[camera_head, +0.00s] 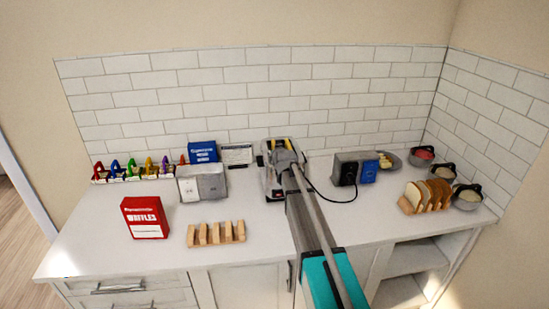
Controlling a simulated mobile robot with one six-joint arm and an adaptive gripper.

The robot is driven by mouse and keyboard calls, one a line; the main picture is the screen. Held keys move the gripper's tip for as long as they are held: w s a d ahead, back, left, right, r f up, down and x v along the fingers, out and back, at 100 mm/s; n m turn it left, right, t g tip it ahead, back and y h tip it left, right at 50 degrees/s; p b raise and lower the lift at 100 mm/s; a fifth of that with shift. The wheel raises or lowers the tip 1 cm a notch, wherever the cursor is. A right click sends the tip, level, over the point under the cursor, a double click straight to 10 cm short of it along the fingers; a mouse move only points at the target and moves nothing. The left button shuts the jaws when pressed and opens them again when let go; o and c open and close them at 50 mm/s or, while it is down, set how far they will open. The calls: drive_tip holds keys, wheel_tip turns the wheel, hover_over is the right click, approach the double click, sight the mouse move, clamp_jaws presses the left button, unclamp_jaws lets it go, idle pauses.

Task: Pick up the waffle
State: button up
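A red box (145,217) labelled "WAFFLES" stands upright on the left part of the white counter. No loose waffle can be made out for certain. A light wooden rack or row of tan slabs (216,233) stands near the front edge, right of the red box; I cannot tell whether it holds waffles. My gripper (275,165) is over the back middle of the counter near the tiled wall, well away from the red box. Its fingers are too small and partly hidden by my arm to tell their state or whether they hold anything.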

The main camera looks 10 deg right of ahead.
idle(0.4)
clamp_jaws()
